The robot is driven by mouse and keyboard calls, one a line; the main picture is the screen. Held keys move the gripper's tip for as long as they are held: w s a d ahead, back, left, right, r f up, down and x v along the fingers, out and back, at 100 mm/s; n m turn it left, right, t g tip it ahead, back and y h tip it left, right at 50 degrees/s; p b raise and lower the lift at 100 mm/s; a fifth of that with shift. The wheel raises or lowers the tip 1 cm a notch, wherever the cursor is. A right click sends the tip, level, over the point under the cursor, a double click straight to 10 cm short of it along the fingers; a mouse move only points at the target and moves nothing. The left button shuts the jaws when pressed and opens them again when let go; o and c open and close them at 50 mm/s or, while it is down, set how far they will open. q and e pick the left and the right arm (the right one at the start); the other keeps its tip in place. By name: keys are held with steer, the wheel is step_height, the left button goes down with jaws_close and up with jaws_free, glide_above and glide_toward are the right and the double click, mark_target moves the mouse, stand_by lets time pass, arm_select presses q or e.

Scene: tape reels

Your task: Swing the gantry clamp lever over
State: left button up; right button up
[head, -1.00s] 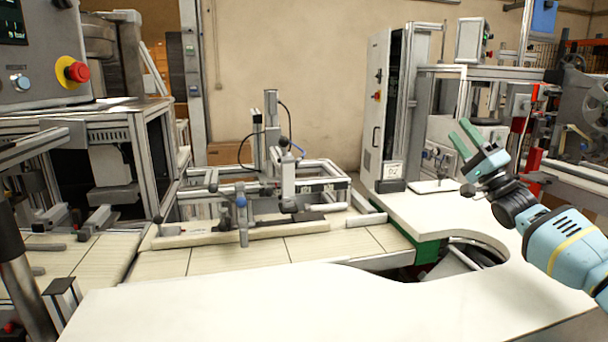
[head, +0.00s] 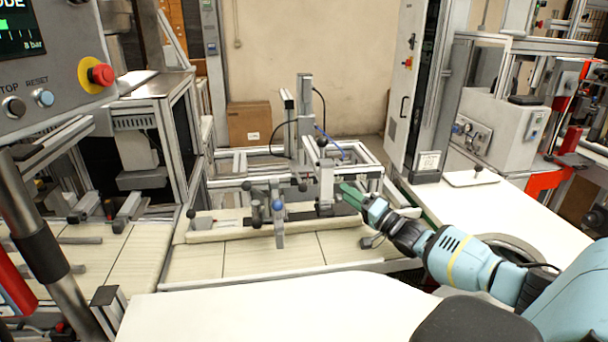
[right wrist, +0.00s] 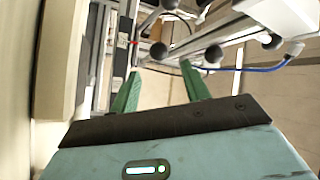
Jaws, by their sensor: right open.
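The gantry (head: 325,180) is a grey metal frame over the conveyor at the middle of the head view. It carries several bars with black ball knobs (head: 322,142), and I cannot tell for certain which is the clamp lever. In the right wrist view, black ball knobs on rods (right wrist: 214,54) lie beyond the fingertips. My right gripper (head: 348,194) has green fingers and is open and empty, just right of the gantry. In the right wrist view its fingers (right wrist: 160,80) stand apart with nothing between them. My left gripper is not in view.
A post with a blue knob (head: 277,205) stands at the conveyor's front rail. A white worktop (head: 260,305) lies clear in front. A control panel with a red button (head: 102,74) is at upper left. A blue cable (right wrist: 265,68) runs near the knobs.

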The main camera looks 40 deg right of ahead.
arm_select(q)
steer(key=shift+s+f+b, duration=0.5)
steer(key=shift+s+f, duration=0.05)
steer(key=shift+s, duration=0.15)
arm_select(e)
steer(key=shift+a+x, duration=0.2)
steer(key=shift+x, duration=1.65)
steer(key=shift+a+x, duration=0.15)
steer(key=shift+x, duration=1.75)
steer(key=shift+f, duration=0.2)
steer(key=shift+r, duration=0.1)
jaws_close()
